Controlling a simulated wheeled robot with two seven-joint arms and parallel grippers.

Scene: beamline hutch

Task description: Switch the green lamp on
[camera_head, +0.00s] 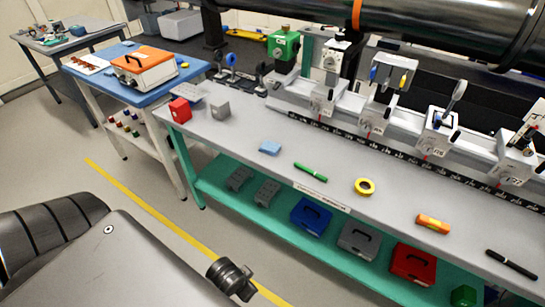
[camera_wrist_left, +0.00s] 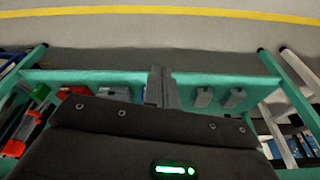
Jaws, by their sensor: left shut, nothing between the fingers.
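A green box-shaped unit (camera_head: 285,47) stands at the back of the long bench, left of the instrument rail. It is the clearest candidate for the green lamp; its switch is too small to make out, and I cannot tell whether it is lit. My left gripper (camera_wrist_left: 163,88) is in the left wrist view, its two fingers together with nothing between them. Beyond the fingers are the bench's teal lower shelf and the floor, so it is well away from the green unit. My right gripper is in neither view.
Cases sit on the shelf below. A blue-topped cart (camera_head: 88,67) adjoins at left. The floor in front is clear.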

